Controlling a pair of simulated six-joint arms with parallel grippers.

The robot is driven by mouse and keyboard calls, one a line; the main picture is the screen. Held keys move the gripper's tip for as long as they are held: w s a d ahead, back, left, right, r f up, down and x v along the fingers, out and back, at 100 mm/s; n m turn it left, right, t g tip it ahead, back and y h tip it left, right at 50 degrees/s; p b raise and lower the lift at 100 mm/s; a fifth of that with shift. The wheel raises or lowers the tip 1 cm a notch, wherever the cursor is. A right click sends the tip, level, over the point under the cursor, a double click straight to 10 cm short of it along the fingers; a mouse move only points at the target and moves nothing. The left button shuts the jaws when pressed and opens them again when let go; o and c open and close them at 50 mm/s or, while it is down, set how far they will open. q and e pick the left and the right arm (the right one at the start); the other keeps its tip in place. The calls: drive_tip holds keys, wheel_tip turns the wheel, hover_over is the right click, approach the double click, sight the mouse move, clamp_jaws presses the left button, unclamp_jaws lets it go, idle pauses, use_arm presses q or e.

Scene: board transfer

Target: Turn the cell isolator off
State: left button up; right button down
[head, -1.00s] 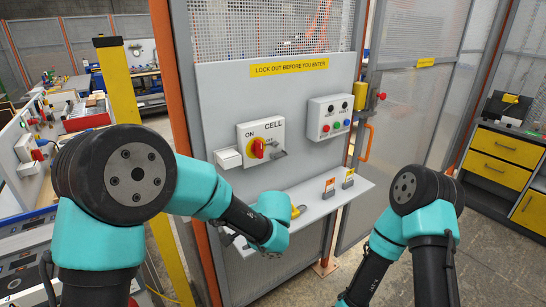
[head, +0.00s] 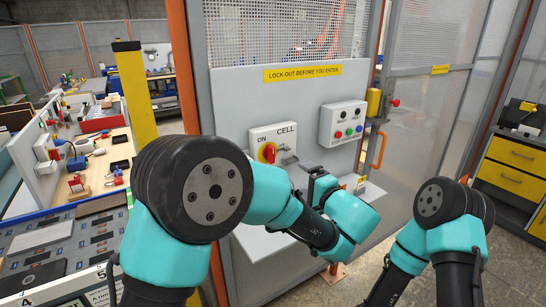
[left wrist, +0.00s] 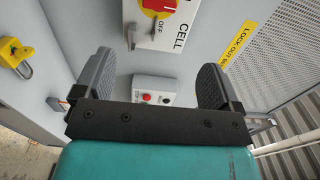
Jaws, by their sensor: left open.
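The cell isolator (head: 286,135) is a white box on the grey panel, labelled ON and CELL. Its red handle (head: 269,153) sits on a yellow plate. In the left wrist view the red handle (left wrist: 156,5) is cut off at the top edge, with the OFF label below it. My left gripper (head: 318,182) is open and empty, in front of the panel, below and right of the isolator, apart from it. In the left wrist view my left gripper (left wrist: 156,68) has its fingers wide apart. My right arm is at the right; its gripper is out of view.
A control box (head: 342,124) with coloured buttons is right of the isolator. A shelf (head: 262,243) runs below, partly hidden by my left arm. A yellow padlock (left wrist: 14,58) shows in the left wrist view. A yellow post (head: 136,95) stands at left.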

sight(273, 156)
use_arm(q)
drive_tip(key=x, duration=1.7)
drive_tip(key=shift+w, duration=0.1)
drive_tip(key=c, duration=0.9)
